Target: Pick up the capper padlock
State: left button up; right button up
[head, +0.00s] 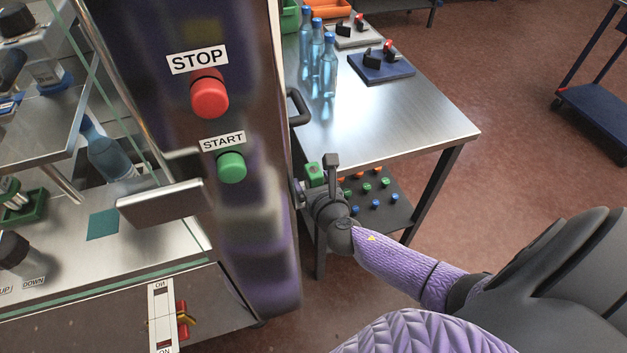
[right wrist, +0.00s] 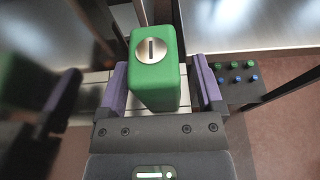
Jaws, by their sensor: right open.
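The green padlock (right wrist: 156,80) stands between the two purple-padded fingers of my right gripper (right wrist: 160,84) in the right wrist view, with a round silver keyhole face on its end. A gap shows between the padlock and each finger. In the head view the padlock (head: 314,175) is a small green block beside the machine's edge, partly hidden by my right gripper (head: 317,182). My right gripper is open around it. The padlock's shackle is hidden. My left gripper is not in view.
The machine's dark post carries a red STOP button (head: 209,93) and a green START button (head: 231,167). A black handle (head: 299,107) sticks out just above my gripper. A steel table (head: 400,120) with blue bottles (head: 329,67) stands behind. Open floor lies to the right.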

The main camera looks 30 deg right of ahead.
grip_shut()
